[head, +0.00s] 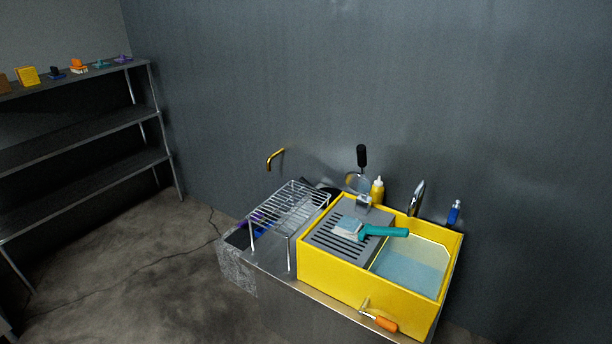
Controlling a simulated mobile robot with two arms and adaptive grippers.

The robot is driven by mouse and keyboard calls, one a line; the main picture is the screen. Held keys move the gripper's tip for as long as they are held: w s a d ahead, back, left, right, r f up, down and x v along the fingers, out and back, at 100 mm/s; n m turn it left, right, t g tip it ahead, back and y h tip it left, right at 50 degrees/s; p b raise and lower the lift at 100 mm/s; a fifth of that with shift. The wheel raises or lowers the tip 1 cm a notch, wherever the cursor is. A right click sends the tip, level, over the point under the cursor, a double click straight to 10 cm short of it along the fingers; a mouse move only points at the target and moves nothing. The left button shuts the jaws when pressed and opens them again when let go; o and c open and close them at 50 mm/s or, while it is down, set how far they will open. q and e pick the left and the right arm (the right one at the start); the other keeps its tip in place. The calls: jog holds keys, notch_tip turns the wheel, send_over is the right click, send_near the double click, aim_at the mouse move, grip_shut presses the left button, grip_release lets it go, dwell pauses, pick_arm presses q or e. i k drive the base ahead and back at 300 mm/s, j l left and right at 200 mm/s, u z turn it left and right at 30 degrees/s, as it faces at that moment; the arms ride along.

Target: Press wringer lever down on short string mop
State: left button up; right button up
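A yellow bucket (345,287) stands on a metal counter. Its left part holds a grey slotted wringer plate (331,241), and its right part holds pale blue water (412,272). A mop with a teal handle (388,232) lies across the plate, its pale head (348,228) on the slots and its handle reaching right over the water. A lever with an orange grip (382,322) sticks out low at the bucket's front right; it seems to be the wringer lever. Neither gripper is in view.
A wire rack (290,207) stands left of the bucket. A yellow bottle (377,190), a faucet (417,198) and a blue bottle (454,212) stand behind it by the wall. Shelves (80,125) with small items are at the left. The floor between is clear.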

aim_at(358, 182)
jog(key=i+l+u, duration=0.1)
jog(key=u, duration=0.4)
jog(key=l+u, duration=0.25)
jog(key=u, duration=0.25)
jog(key=l+u, duration=0.25)
jog(key=u, duration=0.2)
jog(key=l+u, duration=0.2)
jog(key=u, duration=0.3)
jog(key=k+l, duration=0.1)
jog(key=l, duration=0.3)
jog(key=k+l, duration=0.15)
jog(key=l, duration=0.3)
jog(key=k+l, duration=0.1)
jog(key=l, duration=0.3)
jog(key=k+l, duration=0.15)
jog(key=l, duration=0.3)
jog(key=k+l, duration=0.1)
jog(key=l, duration=0.3)
jog(key=k+l, duration=0.1)
jog(key=l, duration=0.35)
jog(key=k+l, duration=0.15)
jog(key=l, duration=0.25)
jog(key=k+l, duration=0.1)
jog(key=l, duration=0.35)
jog(key=i+l, duration=0.35)
